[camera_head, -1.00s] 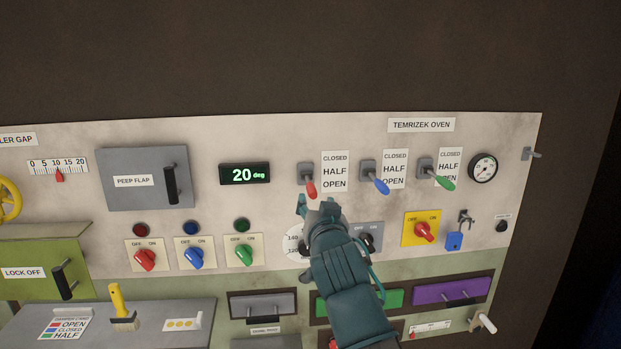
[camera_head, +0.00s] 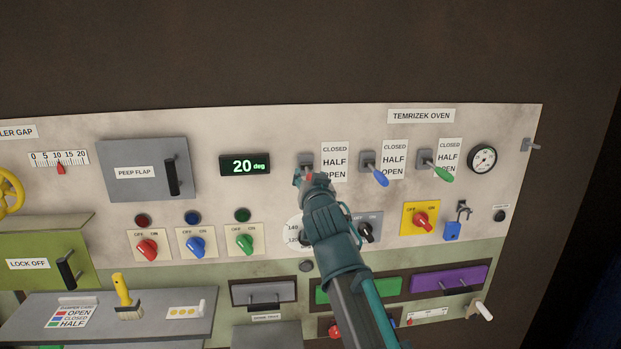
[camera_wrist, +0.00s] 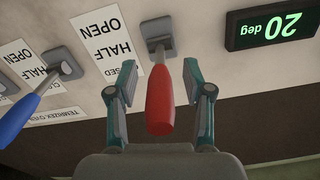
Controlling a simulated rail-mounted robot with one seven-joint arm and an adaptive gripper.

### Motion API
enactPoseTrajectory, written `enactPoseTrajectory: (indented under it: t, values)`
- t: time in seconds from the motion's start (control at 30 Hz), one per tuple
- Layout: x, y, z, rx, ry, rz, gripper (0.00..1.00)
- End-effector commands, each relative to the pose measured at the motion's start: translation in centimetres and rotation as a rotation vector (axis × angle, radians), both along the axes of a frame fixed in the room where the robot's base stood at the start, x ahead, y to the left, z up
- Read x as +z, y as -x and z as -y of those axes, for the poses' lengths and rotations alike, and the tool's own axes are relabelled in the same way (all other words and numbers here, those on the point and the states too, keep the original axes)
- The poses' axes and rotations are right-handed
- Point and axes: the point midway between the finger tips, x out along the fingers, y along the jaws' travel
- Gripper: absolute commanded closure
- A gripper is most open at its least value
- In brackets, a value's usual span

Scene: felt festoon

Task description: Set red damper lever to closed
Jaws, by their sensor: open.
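The red damper lever (camera_wrist: 160,98) sticks out from its grey mount (camera_wrist: 157,30) in the wrist view. In the head view the mount (camera_head: 306,160) stands left of a CLOSED / HALF / OPEN label (camera_head: 334,162), and the lever (camera_head: 309,177) is mostly hidden by my gripper. My gripper (camera_head: 313,178) is open around the lever. In the wrist view its teal fingers (camera_wrist: 160,80) stand on both sides of the red handle, with visible gaps. The handle points downward in the head view, toward the OPEN end of the label.
The blue lever (camera_head: 378,177) and green lever (camera_head: 442,173) stand to the right, each beside its own label. A display (camera_head: 245,164) reading 20 deg is to the left. Below are coloured OFF/ON knobs and a dial, partly hidden by my arm.

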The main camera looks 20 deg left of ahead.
Motion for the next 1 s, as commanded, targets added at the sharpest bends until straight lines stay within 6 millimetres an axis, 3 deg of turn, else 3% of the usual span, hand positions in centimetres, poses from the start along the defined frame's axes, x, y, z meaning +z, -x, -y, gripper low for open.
enactPoseTrajectory:
  t: [0.1, 0.4, 0.77, 1.0]
  values:
    - [0.0, 0.0, 0.0, 0.0, 0.0, 0.0, 0.49]
    - [0.0, 0.0, 0.0, 0.0, 0.0, 0.0, 0.99]
    - [0.1, 0.1, -0.1, 0.001, 0.001, -0.003, 1.0]
    - [1.1, 0.8, -1.5, 0.011, 0.027, -0.057, 1.0]
